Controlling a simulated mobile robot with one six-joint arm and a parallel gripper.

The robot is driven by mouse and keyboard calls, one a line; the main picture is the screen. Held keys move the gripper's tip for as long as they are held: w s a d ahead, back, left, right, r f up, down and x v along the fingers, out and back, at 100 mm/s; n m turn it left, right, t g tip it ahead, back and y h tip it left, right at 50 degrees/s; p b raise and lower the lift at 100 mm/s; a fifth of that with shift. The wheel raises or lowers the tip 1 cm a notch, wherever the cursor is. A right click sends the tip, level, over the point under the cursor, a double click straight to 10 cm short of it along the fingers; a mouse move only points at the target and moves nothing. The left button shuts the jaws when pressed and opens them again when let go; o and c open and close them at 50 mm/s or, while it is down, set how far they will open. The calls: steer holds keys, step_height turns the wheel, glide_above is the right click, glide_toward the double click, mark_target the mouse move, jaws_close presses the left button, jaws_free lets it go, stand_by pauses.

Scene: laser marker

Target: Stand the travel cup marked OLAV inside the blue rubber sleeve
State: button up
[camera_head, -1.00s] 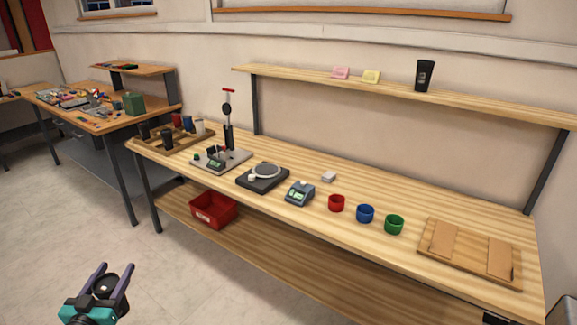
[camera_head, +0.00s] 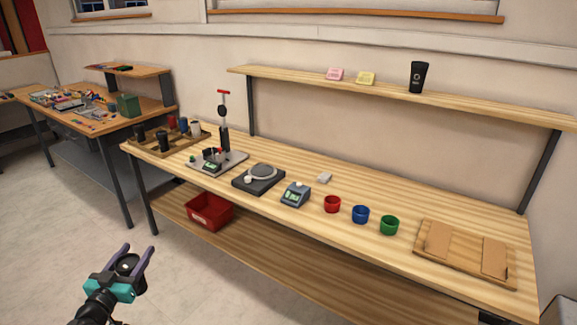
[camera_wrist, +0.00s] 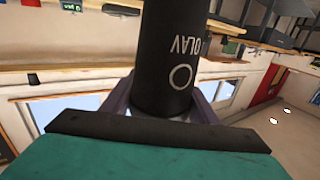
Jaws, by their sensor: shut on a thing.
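My gripper (camera_head: 134,262) is at the lower left of the head view, over the floor in front of the bench. It is shut on a black travel cup, which fills the middle of the wrist view (camera_wrist: 170,60) with the white letters OLAV and a ring mark, upside down in that picture. The blue rubber sleeve (camera_head: 361,214) stands on the bench between a red sleeve (camera_head: 332,204) and a green sleeve (camera_head: 390,225), and appears empty.
The bench (camera_head: 300,232) also carries a marking machine (camera_head: 218,155), a round-plated black device (camera_head: 259,177), a small grey device (camera_head: 296,194), a cup tray (camera_head: 150,151) and a wooden board (camera_head: 430,266). A dark cup (camera_head: 418,77) stands on the shelf. A red bin (camera_head: 209,211) sits below.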

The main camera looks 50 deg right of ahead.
steer(key=s+d+r+m+g+h+p, duration=0.1)
steer(key=s+d+m+g, duration=0.15)
steer(key=d, duration=1.15)
steer(key=s+d+r+m+g+h+p, duration=0.1)
steer(key=s+d+g, duration=0.2)
steer(key=d, duration=1.2)
steer(key=s+d+r+m+g+h+p, duration=0.1)
steer(key=s+d+m+g, duration=0.15)
steer(key=d, duration=1.15)
steer(key=s+d+r+m+g+p, duration=0.1)
steer(key=s+d+g, duration=0.3)
steer(key=s+d, duration=1.1)
steer(key=s+d+r+m+g+y+p, duration=0.1)
steer(key=s+d+r+m+g, duration=0.1)
steer(key=s+d, duration=1.4)
steer(key=shift+s+d+m+g, duration=0.15)
steer(key=shift+s+m+g, duration=0.5)
steer(key=shift+g, duration=0.25)
steer(key=shift+w, duration=0.1)
steer(key=shift+f+b, duration=2.4)
steer(key=shift+f, duration=0.55)
